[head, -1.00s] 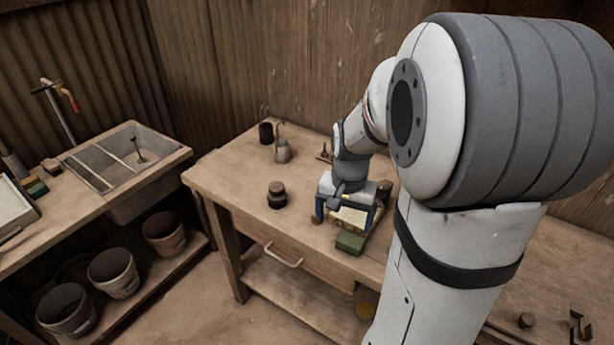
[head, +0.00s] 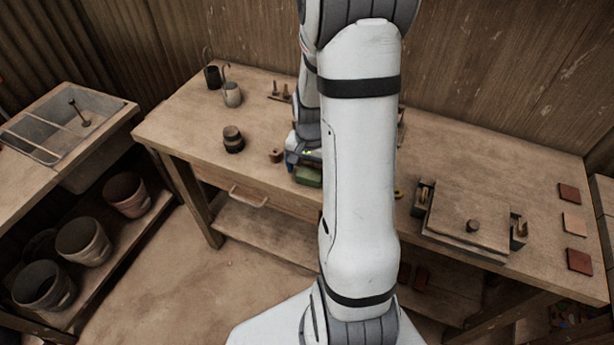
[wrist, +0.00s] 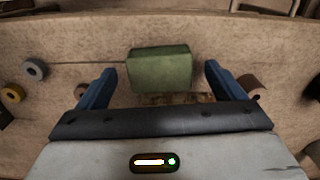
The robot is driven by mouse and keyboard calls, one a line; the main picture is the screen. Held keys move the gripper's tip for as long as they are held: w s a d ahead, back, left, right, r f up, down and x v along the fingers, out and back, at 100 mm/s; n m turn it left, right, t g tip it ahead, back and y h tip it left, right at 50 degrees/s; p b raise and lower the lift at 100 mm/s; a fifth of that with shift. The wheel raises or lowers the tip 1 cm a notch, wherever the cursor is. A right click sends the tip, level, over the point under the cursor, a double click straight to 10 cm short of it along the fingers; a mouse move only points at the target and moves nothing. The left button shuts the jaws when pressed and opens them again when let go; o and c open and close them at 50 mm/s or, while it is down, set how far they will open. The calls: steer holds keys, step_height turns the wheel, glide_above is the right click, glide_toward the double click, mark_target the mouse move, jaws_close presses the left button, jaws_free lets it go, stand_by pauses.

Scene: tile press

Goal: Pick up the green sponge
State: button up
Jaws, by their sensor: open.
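The green sponge (wrist: 160,69) is a block lying on the wooden bench, at the top centre of the wrist view. My gripper (wrist: 159,78) is open, with one blue finger to the left of the sponge and one to the right. Gaps show between both fingers and the sponge, and nothing is held. In the head view the sponge (head: 308,177) shows small near the bench's front edge, just below my gripper (head: 296,163). My arm hides part of the gripper and the area to its right.
A dark jar (head: 233,139) and a small brown cylinder (head: 276,156) stand left of the gripper. A metal can (head: 232,95) is farther back. A press-like plate (head: 468,215) lies right of my arm, with several tiles (head: 573,222) beyond.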

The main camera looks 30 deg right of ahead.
mark_target(310, 174)
steer(key=c, duration=1.1)
steer(key=shift+o, duration=0.2)
steer(key=shift+r, duration=0.1)
step_height(310, 174, up, 10)
steer(key=shift+b, duration=0.4)
steer(key=o, duration=0.4)
steer(key=c, duration=0.3)
steer(key=shift+c, duration=0.2)
steer(key=shift+s+a, duration=0.1)
